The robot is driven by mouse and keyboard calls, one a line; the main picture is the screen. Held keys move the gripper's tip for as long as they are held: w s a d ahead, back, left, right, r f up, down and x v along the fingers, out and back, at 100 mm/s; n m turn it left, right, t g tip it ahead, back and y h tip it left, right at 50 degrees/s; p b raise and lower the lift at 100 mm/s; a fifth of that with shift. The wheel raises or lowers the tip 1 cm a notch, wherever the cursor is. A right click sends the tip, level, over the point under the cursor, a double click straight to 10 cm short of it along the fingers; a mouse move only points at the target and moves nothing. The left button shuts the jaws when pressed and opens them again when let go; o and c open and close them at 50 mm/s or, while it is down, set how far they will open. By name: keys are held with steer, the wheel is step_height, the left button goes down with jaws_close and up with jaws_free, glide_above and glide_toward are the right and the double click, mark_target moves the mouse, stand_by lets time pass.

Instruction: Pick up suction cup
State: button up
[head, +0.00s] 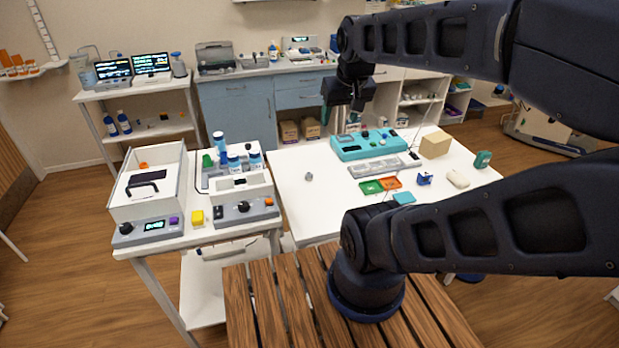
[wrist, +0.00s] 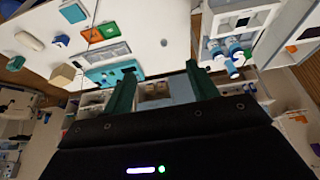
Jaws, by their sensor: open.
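A small grey, rounded piece (head: 308,176), which looks like the suction cup, lies alone on the left part of the white table (head: 300,205). It also shows as a small dark dot in the wrist view (wrist: 164,42). It is too small to make out its shape. My gripper (head: 336,114) is raised above the far side of the table, well apart from the piece. In the wrist view its two green fingers (wrist: 162,80) stand wide apart with nothing between them.
A teal device (head: 360,146), a grey keypad-like bar (head: 384,166), green and orange trays (head: 371,187), a tan box (head: 435,144) and a white mouse-shaped thing (head: 457,179) stand to the right. A left bench holds a white open box (head: 150,205) and bottles. The table around the grey piece is clear.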

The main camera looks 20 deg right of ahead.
steer(key=shift+c, duration=0.2)
stand_by(0.4)
steer(key=n+g, duration=0.5)
steer(key=n, duration=1.6)
glide_above(309, 173)
step_height(309, 173, down, 28)
steer(key=f, duration=0.5)
steer(key=shift+s+d, duration=0.15)
steer(key=shift+s, duration=0.1)
steer(key=shift+w+f, duration=0.15)
steer(key=shift+f, duration=1.25)
steer(key=shift+w+f, duration=0.1)
steer(key=shift+f, duration=1.25)
steer(key=c, duration=1.1)
